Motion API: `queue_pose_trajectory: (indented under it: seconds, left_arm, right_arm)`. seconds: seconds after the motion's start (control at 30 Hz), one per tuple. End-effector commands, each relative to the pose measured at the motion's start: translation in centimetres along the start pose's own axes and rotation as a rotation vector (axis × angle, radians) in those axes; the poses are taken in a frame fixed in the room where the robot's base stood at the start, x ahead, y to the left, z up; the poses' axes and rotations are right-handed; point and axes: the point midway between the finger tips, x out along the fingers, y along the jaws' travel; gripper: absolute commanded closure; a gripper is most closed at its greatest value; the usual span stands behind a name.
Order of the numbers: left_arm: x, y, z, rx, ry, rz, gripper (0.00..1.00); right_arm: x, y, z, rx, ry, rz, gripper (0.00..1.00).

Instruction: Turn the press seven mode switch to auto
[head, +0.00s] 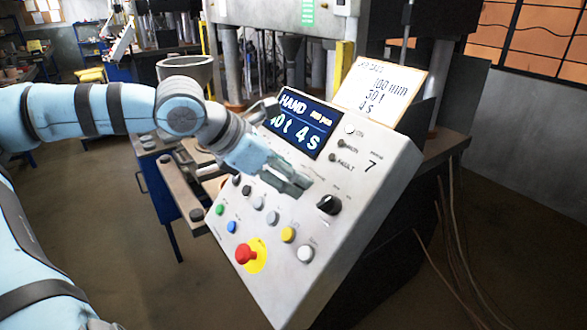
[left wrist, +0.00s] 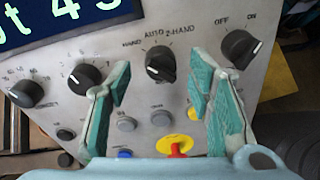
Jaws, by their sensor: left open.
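The press seven panel (head: 350,225) is tilted and carries a "7" label; its screen (head: 300,125) reads HAND. The mode switch (left wrist: 160,66) is a black knob in the left wrist view, marked HAND, AUTO and 2-HAND. A white mark shows on its left part; I cannot tell its exact setting. In the head view my gripper covers it. My left gripper (head: 292,180) is open over the panel. In the left wrist view its two green fingers (left wrist: 162,88) stand either side of the mode switch, with gaps to it in the picture. My right gripper is out of view.
An OFF/ON knob (head: 329,204) sits right of my fingers. Another knob (left wrist: 83,76) is left of the mode switch. Below are grey buttons, a yellow button (head: 288,235) and a red emergency stop (head: 246,253). A note card (head: 382,88) stands behind the panel.

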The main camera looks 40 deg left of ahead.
Motion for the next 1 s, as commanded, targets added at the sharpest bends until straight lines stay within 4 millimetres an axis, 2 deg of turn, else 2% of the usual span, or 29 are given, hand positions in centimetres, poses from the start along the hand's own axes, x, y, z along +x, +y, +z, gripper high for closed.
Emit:
queue_pose_trajectory:
  seconds: [0.1, 0.2, 0.47, 0.77, 1.0]
  left_arm:
    - [1.2, 0.0, -0.1, -0.002, 0.002, 0.0, 0.53]
    - [1.7, 0.0, -0.1, -0.001, -0.001, -0.002, 0.53]
    - [1.8, 0.0, -0.2, -0.002, -0.003, -0.002, 0.53]
    - [1.8, 0.0, -0.2, -0.003, -0.003, -0.002, 1.0]
    - [1.8, 0.0, -0.1, 0.011, -0.002, 0.0, 1.0]
  right_arm:
    - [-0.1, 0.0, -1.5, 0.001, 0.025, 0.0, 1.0]
    - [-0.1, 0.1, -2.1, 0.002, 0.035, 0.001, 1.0]
    - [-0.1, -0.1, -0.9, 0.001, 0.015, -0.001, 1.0]
    - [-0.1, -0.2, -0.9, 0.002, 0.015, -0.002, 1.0]
    - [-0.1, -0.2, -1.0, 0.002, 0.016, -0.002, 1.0]
